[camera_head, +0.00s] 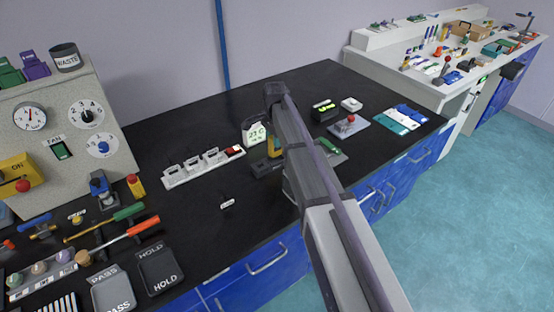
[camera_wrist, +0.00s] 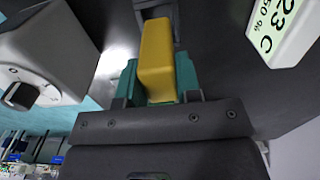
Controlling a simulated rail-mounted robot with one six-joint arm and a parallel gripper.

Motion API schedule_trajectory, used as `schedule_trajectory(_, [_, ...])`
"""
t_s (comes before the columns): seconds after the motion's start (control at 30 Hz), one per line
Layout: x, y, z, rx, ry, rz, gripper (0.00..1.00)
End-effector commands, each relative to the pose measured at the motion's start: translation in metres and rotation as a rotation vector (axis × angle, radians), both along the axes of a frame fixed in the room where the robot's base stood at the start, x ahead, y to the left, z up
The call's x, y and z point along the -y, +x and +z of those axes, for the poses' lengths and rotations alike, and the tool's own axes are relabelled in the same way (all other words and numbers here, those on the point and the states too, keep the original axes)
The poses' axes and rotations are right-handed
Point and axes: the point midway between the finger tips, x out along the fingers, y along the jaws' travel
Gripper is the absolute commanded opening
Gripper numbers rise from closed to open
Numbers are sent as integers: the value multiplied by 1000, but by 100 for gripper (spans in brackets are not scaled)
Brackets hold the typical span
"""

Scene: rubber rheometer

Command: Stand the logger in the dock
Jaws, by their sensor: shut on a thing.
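The logger, a yellow block (camera_wrist: 157,62), is between the teal fingers of my gripper (camera_wrist: 158,80) in the wrist view; the gripper is shut on it. In the head view, a small yellow part of the logger (camera_head: 271,147) shows beside my arm, which hides most of the gripper. A dark grey block (camera_head: 264,168), which looks like the dock, sits on the black bench just below it in the picture. A dark grey part (camera_wrist: 155,10) shows beyond the logger's far end in the wrist view. I cannot tell whether logger and dock touch.
A white display unit (camera_head: 255,132) stands close to the left of the gripper; it also shows in the wrist view (camera_wrist: 285,30). A white rack (camera_head: 203,167) lies further left, a green-handled tool (camera_head: 330,150) to the right. The bench front left of my arm is mostly clear.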

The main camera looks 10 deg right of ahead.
Motion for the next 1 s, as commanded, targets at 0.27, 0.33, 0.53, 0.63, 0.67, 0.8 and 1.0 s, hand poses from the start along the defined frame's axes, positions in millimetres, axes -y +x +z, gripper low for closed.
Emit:
schedule_trajectory(0.27, [0, 0, -34, 0, 0, 0, 6])
schedule_trajectory(0.33, [0, 0, -45, 0, 0, 0, 6])
schedule_trajectory(0.53, [0, 0, -40, 0, 0, 0, 6])
schedule_trajectory(0.63, [0, 0, -42, 0, 0, 0, 6])
schedule_trajectory(0.67, [0, 0, -44, 0, 0, 0, 6])
schedule_trajectory(0.8, [0, 0, -44, 0, 0, 0, 38])
schedule_trajectory(1.0, [0, 0, -44, 0, 0, 0, 57])
